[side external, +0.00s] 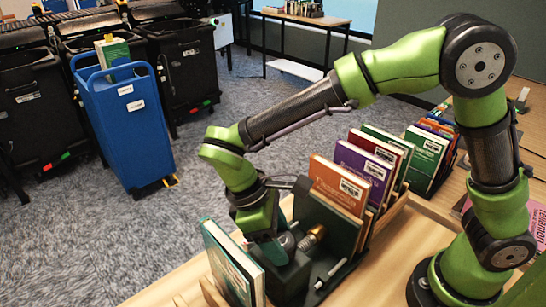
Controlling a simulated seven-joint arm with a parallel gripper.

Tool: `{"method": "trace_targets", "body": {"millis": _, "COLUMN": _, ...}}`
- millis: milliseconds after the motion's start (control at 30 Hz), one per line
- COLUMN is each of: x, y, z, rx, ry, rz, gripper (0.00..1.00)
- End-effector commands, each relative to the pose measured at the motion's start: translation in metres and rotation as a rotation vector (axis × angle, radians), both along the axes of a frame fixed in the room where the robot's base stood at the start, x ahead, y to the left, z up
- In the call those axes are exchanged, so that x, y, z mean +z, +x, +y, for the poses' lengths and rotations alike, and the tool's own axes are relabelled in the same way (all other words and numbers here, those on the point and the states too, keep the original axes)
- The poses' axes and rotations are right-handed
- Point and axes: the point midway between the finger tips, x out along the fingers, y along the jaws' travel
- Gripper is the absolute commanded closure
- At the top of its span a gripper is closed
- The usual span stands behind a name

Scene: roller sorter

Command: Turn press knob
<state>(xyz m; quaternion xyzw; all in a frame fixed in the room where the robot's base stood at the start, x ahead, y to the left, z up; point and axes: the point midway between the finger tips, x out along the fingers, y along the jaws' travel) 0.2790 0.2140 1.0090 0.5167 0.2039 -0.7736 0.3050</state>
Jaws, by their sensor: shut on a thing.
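The press (287,281) is a dark grey-green device on the wooden table, between a teal book and a row of upright books. My gripper (268,250) points down at the top of the press. Its fingers are shut on a rounded grey part, the press knob (288,243), which they partly hide. A brass fitting (311,238) sticks out just to the right of the knob. A dark upright plate (328,226) stands behind the fitting. I cannot make out the knob's turn angle.
A teal book (231,265) stands close to the left of my gripper. Upright books (360,178) fill a wooden rack at right, with more books (427,150) behind. A blue bin (127,125) and black bins stand on the carpet. Bare table (375,280) lies in front.

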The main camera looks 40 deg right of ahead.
Motion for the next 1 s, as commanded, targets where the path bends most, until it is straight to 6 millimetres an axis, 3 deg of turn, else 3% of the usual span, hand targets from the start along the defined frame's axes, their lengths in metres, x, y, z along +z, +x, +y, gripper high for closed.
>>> {"method": "trace_targets", "body": {"millis": 467, "x": 0.0006, "y": 0.0012, "z": -0.0011, "rx": -0.149, "ry": 0.001, "rz": -0.001, "gripper": 0.70}}
{"method": "trace_targets", "body": {"millis": 1000, "x": 0.0011, "y": 0.0022, "z": -0.0040, "rx": -0.637, "ry": 0.001, "rz": 0.000, "gripper": 0.70}}
